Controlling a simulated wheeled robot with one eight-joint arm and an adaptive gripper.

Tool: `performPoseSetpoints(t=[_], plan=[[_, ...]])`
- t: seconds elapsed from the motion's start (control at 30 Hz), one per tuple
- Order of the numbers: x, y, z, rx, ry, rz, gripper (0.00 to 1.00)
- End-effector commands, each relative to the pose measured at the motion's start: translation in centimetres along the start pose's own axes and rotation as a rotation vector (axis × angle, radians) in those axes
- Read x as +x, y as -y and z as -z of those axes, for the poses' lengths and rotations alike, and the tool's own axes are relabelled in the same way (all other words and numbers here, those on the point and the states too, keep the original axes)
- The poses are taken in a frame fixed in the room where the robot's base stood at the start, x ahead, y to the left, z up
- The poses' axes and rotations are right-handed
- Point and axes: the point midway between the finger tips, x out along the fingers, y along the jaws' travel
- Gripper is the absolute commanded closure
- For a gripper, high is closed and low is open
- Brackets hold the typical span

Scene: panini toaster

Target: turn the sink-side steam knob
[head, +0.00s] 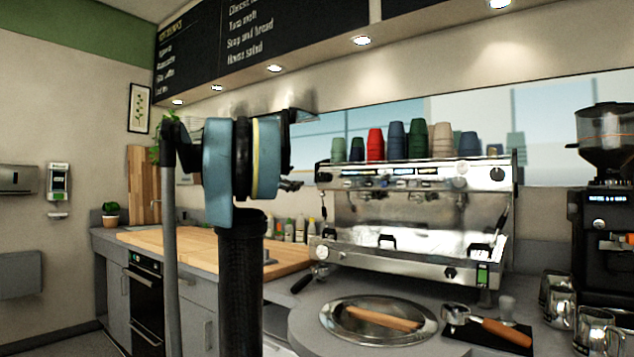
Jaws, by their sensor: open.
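The silver espresso machine (412,205) stands on the grey counter, with colourful cups along its top. A dark round knob (497,174) shows at the right end of its upper front panel. Another small knob (324,176) seems to sit at the left end of that panel, close to my gripper; it is too small to see clearly. My gripper (297,185) is at the end of my blue arm, just left of the machine's upper left corner. It is open and looks empty. I cannot tell whether its fingers touch the machine.
A round steel basin or tray (336,322) with a wooden-handled item is in the front counter. A portafilter (490,325) lies right of it. Metal jugs (598,333) and a grinder (603,215) stand at the right. A wooden worktop (190,243) extends left, with bottles behind.

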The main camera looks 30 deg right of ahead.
Motion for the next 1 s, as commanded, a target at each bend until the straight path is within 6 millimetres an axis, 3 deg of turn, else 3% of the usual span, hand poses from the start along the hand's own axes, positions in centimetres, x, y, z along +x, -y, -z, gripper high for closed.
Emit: performPoseSetpoints(t=[0.27, 1.0], plan=[[2.3, -0.9, -0.3, -0.027, 0.015, -0.015, 0.41], [15.0, -1.0, -0.5, -0.025, 0.014, -0.014, 0.41]])
